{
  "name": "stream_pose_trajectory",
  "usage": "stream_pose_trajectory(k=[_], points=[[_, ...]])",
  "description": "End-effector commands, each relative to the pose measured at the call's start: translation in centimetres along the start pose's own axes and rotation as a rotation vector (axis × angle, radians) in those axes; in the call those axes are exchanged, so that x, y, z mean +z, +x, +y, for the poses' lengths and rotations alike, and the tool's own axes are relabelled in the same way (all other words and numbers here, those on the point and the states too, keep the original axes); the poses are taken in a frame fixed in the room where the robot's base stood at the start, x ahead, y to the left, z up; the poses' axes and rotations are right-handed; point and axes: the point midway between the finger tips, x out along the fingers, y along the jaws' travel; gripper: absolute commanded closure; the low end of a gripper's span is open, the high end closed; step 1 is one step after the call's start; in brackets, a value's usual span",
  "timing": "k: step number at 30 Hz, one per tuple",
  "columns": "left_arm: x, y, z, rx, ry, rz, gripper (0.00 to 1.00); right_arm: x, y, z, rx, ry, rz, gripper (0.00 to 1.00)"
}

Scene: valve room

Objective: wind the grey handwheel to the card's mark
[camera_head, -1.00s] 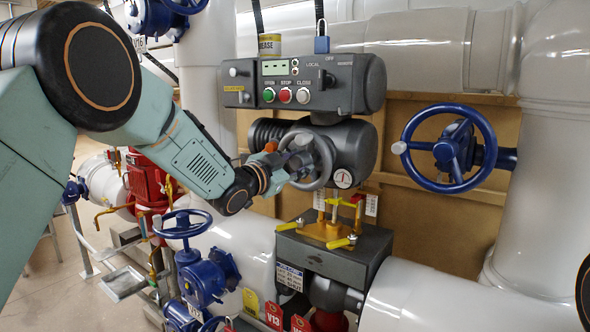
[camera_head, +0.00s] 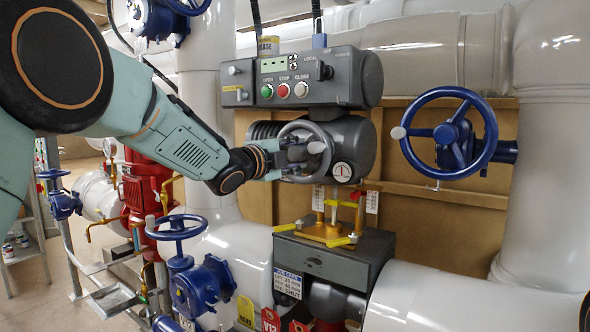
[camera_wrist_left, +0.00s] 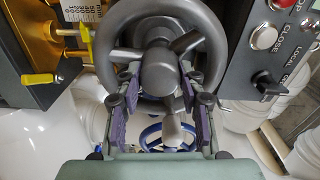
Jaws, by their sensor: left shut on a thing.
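The grey handwheel (camera_head: 302,125) is on the side of the dark grey actuator (camera_head: 352,143) in the head view. Its rim arcs across the top of the wrist view (camera_wrist_left: 112,40), with the thick hub (camera_wrist_left: 159,72) below it. My left gripper (camera_head: 293,154) is at the wheel's middle, shut on it. In the wrist view its purple-padded fingers (camera_wrist_left: 160,108) sit on both sides of the hub, with a grey knob (camera_wrist_left: 172,130) between them. A white card (camera_head: 288,284) hangs on the dark box below; its print is too small to read surely. My right gripper does not show.
A control panel (camera_head: 300,78) with green, red and white buttons is just above the wheel. Yellow-handled clamps (camera_head: 326,234) stand below. A blue handwheel (camera_head: 450,140) is to the right, another blue one (camera_head: 180,228) lower left. White pipes surround the actuator.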

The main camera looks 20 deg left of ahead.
Motion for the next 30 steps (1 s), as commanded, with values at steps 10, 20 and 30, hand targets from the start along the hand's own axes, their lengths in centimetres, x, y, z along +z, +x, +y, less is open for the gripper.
stream_pose_trajectory(k=[10,20,30], points=[[0.1,-0.1,0.8,0.008,0.313,-0.001,1.00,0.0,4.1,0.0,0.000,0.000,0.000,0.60],[0.1,0.0,0.7,0.008,0.516,-0.001,1.00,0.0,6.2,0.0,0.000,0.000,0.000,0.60],[0.1,0.0,0.5,0.009,0.601,0.001,1.00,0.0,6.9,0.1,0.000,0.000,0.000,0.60]])
